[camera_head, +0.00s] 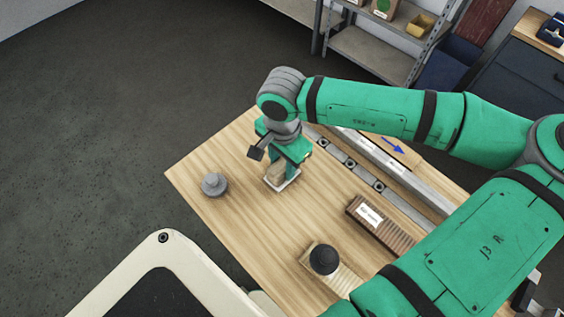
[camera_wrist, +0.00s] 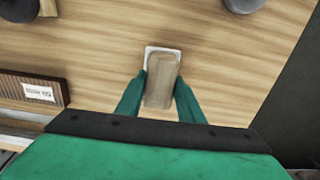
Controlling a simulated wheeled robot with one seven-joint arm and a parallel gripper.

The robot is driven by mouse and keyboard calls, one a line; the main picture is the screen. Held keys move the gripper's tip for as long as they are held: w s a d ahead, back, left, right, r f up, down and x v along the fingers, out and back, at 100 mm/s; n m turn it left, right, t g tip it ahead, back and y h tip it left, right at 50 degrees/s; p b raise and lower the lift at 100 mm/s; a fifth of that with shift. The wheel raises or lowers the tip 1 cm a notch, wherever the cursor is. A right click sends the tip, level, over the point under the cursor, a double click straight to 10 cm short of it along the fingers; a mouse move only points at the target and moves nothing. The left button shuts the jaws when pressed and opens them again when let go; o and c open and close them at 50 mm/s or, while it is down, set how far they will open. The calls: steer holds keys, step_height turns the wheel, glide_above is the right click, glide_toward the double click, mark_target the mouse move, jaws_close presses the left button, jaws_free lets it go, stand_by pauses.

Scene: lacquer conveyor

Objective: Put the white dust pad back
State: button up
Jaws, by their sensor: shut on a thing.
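The white dust pad (camera_head: 284,186) has a wooden block-shaped handle (camera_head: 276,174) on top and is at the left part of the wooden table. My gripper (camera_head: 280,170) points down and is shut on the handle. In the wrist view the fingers (camera_wrist: 160,92) press both sides of the handle (camera_wrist: 161,80), and the pad's white edge (camera_wrist: 150,50) shows beyond it. The pad is on or very close to the table top; I cannot tell whether it touches.
A grey round weight (camera_head: 214,185) stands left of the pad. A dark knob (camera_head: 323,259) sits on a pale ribbed block (camera_head: 343,281) near the front. A labelled brown ribbed rack (camera_head: 381,223) lies to the right, before a metal rail (camera_head: 408,207). Table between is clear.

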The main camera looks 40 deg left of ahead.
mark_target(284, 164)
steer(key=shift+w+d+f, duration=0.1)
steer(key=shift+d, duration=0.1)
steer(key=o, duration=1)
step_height(284, 164, up, 12)
steer(key=shift+r, duration=0.15)
